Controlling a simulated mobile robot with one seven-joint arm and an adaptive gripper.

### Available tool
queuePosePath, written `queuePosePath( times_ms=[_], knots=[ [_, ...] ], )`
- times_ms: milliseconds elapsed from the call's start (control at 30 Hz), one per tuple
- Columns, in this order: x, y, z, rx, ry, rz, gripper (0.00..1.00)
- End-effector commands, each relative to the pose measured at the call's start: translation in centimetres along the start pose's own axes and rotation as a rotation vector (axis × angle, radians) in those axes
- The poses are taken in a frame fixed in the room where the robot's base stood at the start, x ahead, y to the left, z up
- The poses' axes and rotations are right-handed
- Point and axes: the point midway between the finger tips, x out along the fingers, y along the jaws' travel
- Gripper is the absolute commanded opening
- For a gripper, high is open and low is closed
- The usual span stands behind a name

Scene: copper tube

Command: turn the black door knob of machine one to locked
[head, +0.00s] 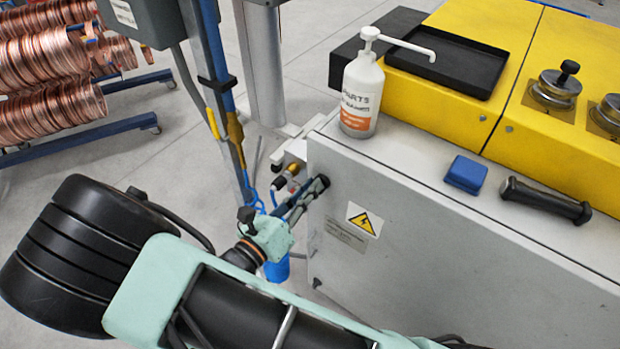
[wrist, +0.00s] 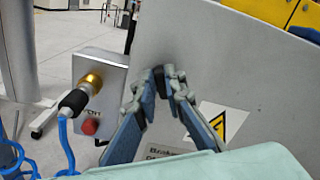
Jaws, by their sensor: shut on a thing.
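The black door knob (wrist: 159,80) is on the grey front panel of the machine cabinet (head: 420,240). In the wrist view it shows as a small dark piece between my fingertips, mostly hidden by them, so I cannot tell which way it points. My gripper (head: 319,186) reaches the panel near its left edge, beside the yellow warning sign (head: 364,219). In the wrist view my gripper (wrist: 161,83) has both blue-grey fingers converging on the knob and is shut on it.
A grey box with a red button (wrist: 89,127) and brass fitting (wrist: 92,81) stands just left of the panel, with blue hoses. On the cabinet top are a pump bottle (head: 361,97), a blue block (head: 466,174) and a black handle (head: 545,200). Copper coils (head: 60,80) stand left.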

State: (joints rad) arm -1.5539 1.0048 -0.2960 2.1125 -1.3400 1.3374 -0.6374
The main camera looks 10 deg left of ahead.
Motion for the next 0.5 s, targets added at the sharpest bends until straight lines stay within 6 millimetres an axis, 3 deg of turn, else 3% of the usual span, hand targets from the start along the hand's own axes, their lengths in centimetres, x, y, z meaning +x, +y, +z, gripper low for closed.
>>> queuePosePath(
  times_ms=[500],
  knots=[
    [0.04, 0.4, -0.06, -0.494, 0.002, 0.0, 0.0]
  ],
)
